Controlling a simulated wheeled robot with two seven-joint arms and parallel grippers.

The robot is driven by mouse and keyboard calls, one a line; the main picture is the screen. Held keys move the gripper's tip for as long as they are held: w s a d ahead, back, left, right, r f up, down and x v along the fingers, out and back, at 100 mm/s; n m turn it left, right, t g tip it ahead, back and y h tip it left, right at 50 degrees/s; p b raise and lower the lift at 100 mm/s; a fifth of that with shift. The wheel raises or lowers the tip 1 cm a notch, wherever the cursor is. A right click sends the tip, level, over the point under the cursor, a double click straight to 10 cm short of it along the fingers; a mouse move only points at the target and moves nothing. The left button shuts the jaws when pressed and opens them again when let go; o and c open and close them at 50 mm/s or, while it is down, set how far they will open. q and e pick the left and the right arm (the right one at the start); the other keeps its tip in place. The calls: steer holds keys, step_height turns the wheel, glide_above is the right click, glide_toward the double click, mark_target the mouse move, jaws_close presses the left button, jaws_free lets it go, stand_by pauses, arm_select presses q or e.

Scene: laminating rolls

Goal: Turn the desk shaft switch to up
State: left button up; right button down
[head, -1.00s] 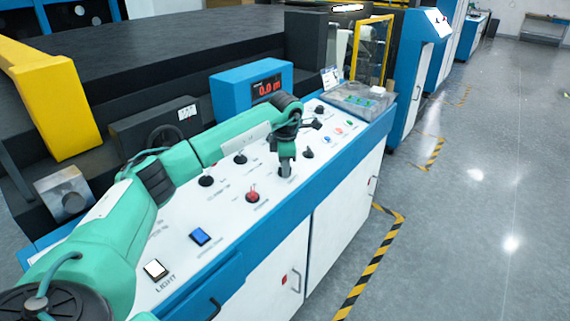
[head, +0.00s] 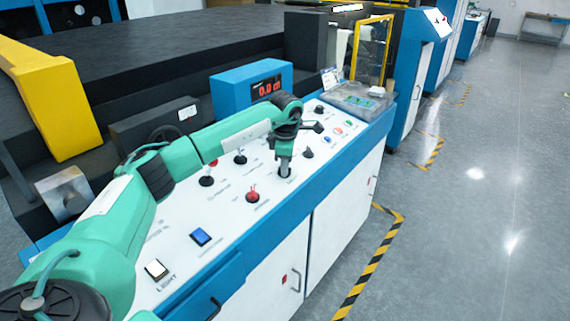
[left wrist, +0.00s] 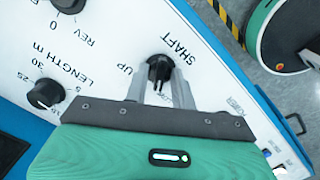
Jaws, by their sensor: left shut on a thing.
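The desk (head: 185,240) is a white sloped panel with blue edges and several knobs and buttons. The shaft switch (left wrist: 158,68) is a black knob beside the printed words SHAFT and UP in the left wrist view. My left gripper (head: 285,172) points down onto this knob on the right half of the panel in the head view. In the left wrist view its two grey fingers (left wrist: 160,78) are on either side of the knob, shut on it. In the head view the fingers mostly hide the knob. My right gripper is not in view.
A LENGTH knob (left wrist: 44,94) and a REV knob (left wrist: 68,4) are near the gripper. A red switch (head: 253,194) and a blue button (head: 200,236) are nearer the front. A blue display box (head: 232,92) stands behind the panel.

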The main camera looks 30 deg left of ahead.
arm_select(q)
steer(key=m, duration=0.2)
steer(key=shift+m, duration=0.4)
steer(key=shift+m+g+p, duration=0.3)
steer(key=shift+m, duration=0.6)
steer(key=m, duration=0.3)
steer(key=shift+w+m, duration=0.1)
steer(key=shift+m, duration=0.2)
steer(key=m, duration=0.2)
steer(key=shift+m+g, duration=0.3)
steer(key=shift+m+g+p, duration=0.3)
steer(key=shift+m+p, duration=0.05)
steer(key=shift+m, duration=1.85)
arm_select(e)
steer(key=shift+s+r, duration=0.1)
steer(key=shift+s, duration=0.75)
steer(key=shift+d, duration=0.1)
arm_select(q)
steer(key=o, duration=0.6)
steer(key=shift+o, duration=0.2)
